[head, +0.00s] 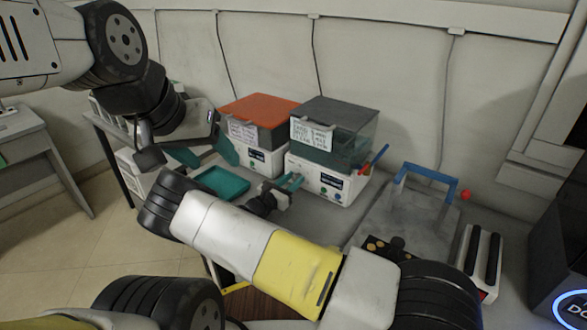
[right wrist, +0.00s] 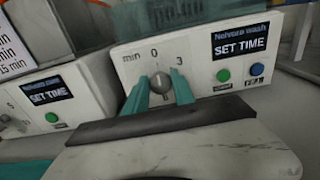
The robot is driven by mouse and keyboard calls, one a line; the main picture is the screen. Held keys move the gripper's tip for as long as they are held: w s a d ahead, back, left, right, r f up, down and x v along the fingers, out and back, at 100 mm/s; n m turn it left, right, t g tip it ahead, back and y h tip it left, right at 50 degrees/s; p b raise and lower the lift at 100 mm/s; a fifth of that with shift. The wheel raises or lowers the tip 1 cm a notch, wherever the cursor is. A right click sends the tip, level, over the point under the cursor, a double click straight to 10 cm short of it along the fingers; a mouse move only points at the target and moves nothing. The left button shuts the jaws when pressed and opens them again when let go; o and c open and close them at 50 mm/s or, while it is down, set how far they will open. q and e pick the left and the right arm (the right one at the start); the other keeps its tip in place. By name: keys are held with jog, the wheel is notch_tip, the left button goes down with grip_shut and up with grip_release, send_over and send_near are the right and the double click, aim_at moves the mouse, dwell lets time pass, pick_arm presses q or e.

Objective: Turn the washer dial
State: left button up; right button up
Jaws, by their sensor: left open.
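The washer (head: 344,186) is a white unit with a dark, see-through top, a "SET TIME" display and green and blue buttons. In the right wrist view its round metal dial (right wrist: 161,83) sits on the white front panel between the marks "0" and "3". The teal fingers of my right gripper (right wrist: 160,90) stand on either side of the dial, with narrow gaps beside it. In the head view my right gripper (head: 291,182) is at the washer's front and hides the dial. My left gripper (head: 205,155) is open and empty, left of the orange-topped unit.
A similar white unit with an orange top (head: 262,110) stands left of the washer. A teal tray (head: 220,183) lies before it. A blue-handled grey plate (head: 425,212) and a rack with black bars (head: 482,258) are to the right. The wall is close behind.

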grip_shut()
jog(key=shift+m, duration=3.4)
jog(key=o, duration=0.7)
grip_release()
jog(key=shift+s, duration=0.1)
